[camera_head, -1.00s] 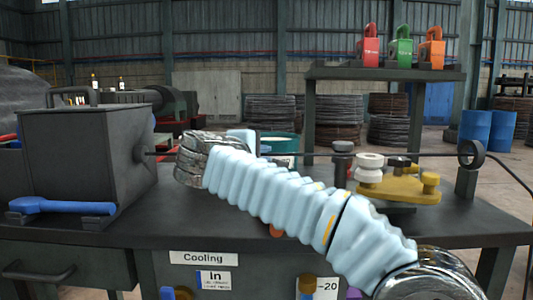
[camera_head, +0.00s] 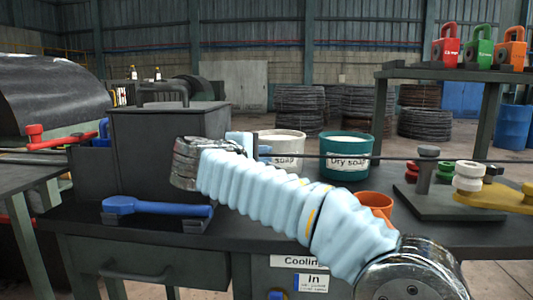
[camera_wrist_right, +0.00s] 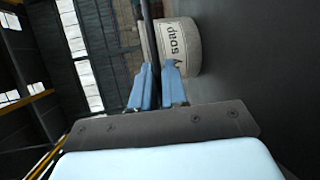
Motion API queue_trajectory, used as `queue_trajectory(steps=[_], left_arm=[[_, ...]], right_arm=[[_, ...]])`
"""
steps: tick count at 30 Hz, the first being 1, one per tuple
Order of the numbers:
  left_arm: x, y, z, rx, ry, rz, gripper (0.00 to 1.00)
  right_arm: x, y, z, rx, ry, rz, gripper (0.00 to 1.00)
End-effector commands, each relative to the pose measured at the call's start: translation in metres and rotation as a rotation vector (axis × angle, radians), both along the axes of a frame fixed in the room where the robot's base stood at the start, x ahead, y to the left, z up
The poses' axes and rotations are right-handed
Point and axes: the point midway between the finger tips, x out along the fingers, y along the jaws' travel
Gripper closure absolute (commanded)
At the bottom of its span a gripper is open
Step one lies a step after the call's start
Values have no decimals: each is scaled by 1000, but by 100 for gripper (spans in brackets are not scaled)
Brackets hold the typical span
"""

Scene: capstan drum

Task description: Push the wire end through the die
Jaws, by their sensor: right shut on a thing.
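The dark wire (camera_head: 420,159) runs level from the right edge to my right gripper (camera_head: 250,143). The gripper's light-blue fingers are shut on the wire; the right wrist view shows the wire (camera_wrist_right: 148,45) between both fingers (camera_wrist_right: 157,85). The dark grey die box (camera_head: 135,145), with a handle on top, stands left of the gripper. My wrist covers the box's right side, so the die opening and the wire end are hidden. I cannot tell how far the wire end is in. My left gripper is not in view.
A white soap tub (camera_head: 285,146) and a green-rimmed dry soap tub (camera_head: 347,152) stand behind the wire. An orange cup (camera_head: 376,204) is near my forearm. A blue-handled tool (camera_head: 155,206) lies before the box. A roller stand (camera_head: 440,195) is at the right.

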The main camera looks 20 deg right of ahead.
Motion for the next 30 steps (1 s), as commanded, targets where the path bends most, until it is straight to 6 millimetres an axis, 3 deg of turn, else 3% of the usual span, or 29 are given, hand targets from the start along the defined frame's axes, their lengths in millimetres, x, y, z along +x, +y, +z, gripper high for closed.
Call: queue_trajectory(steps=[7,8,12,21,28,30], left_arm=[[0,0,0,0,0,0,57],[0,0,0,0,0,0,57],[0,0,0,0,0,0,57],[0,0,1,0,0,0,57],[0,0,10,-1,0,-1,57],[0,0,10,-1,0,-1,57]], right_arm=[[1,2,-2,1,3,5,100],[1,2,-2,1,3,5,86],[0,2,-1,1,3,4,66],[0,1,2,1,1,2,66],[-2,4,38,3,-5,6,66],[-15,9,53,3,-8,8,51]])
